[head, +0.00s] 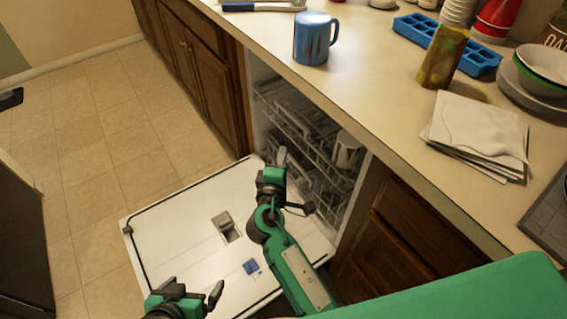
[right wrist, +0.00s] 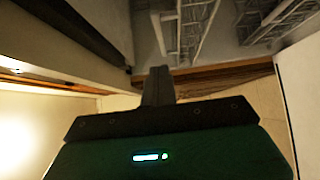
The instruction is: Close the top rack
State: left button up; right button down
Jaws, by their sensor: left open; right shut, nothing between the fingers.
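The dishwasher stands open under the counter. Its top rack (head: 287,112), a wire rack, shows inside the opening, its far part hidden under the counter; I cannot tell exactly how far out it sits. A white cup (head: 346,150) is among the wires at the right. My right gripper (head: 281,158) is shut and empty, in front of the racks and above the lowered door (head: 170,225). In the right wrist view its shut fingers (right wrist: 157,85) point toward wire racking (right wrist: 190,25), apparently apart from it. My left gripper (head: 190,292) is open and empty over the door's near edge.
The counter (head: 390,110) overhangs the opening. Wooden cabinets (head: 205,85) flank the dishwasher.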

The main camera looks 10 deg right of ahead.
aim_at(300, 127)
jog(key=w+d, duration=0.1)
jog(key=w, duration=0.1)
jog(key=w+d, duration=0.3)
jog(key=w, duration=0.1)
jog(key=shift+d, duration=0.25)
jog(key=shift+w+d, duration=0.15)
jog(key=shift+d, duration=0.4)
pick_arm(q)
jog(key=shift+s+a+g, duration=0.15)
jog(key=shift+a+g, duration=0.1)
jog(key=shift+g, duration=0.05)
pick_arm(e)
jog(key=d, duration=0.1)
jog(key=w+d, duration=0.1)
jog(key=d, duration=0.2)
jog(key=shift+w+d+p, duration=0.2)
jog(key=shift+w+p, duration=0.2)
jog(key=shift+d, duration=0.25)
pick_arm(q)
jog(key=shift+s+a+r+g+y, duration=0.1)
jog(key=shift+s+a+g+y, duration=0.25)
jog(key=shift+a, duration=0.45)
pick_arm(e)
jog(key=shift+r, duration=0.1)
jog(key=shift+w, duration=0.1)
